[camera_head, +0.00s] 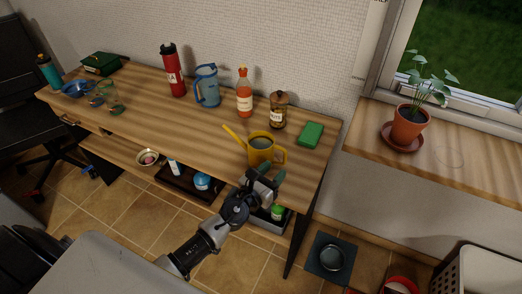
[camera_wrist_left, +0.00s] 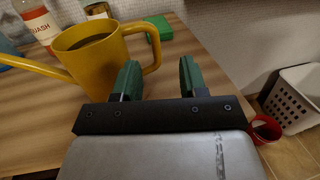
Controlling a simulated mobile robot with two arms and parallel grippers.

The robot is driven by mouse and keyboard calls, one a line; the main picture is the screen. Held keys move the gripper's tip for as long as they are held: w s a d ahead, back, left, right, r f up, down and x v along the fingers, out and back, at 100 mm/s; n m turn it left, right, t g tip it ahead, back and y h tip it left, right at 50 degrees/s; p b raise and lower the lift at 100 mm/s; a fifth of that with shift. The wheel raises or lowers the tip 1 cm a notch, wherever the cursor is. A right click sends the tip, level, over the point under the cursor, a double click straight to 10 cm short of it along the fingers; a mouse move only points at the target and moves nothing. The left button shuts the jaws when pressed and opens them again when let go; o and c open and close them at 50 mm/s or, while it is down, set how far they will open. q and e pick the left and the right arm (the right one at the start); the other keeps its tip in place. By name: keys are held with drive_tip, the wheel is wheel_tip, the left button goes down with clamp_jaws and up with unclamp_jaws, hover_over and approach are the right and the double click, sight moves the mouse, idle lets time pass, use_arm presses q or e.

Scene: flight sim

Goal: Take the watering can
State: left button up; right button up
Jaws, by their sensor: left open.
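The yellow watering can (camera_head: 262,152) stands upright on the wooden desk near its right front part. Its spout points left and its loop handle is on the right. In the left wrist view the can (camera_wrist_left: 98,62) fills the upper left, with the handle just beyond the fingers. My left gripper (camera_head: 272,174) is at the desk's front edge, close in front of the can. In the left wrist view its green fingers (camera_wrist_left: 160,75) are apart with nothing gripped. The handle's outer side shows partly in the gap, behind the left finger. Whether they touch cannot be told. My right gripper is out of view.
A squash bottle (camera_head: 244,95), a jar (camera_head: 278,112) and a green block (camera_head: 311,134) stand behind the can. A blue jug (camera_head: 207,88) and red bottle (camera_head: 173,75) are farther left. A potted plant (camera_head: 408,125) is on the windowsill. A white basket (camera_head: 480,272) stands right.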

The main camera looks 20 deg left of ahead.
sight(284, 158)
use_arm(q)
drive_tip(key=x, duration=0.5)
drive_tip(key=shift+w+a+f+b, duration=0.2)
drive_tip(key=shift+w+b, duration=0.1)
drive_tip(key=shift+b, duration=0.1)
clamp_jaws()
drive_tip(key=shift+r, duration=0.1)
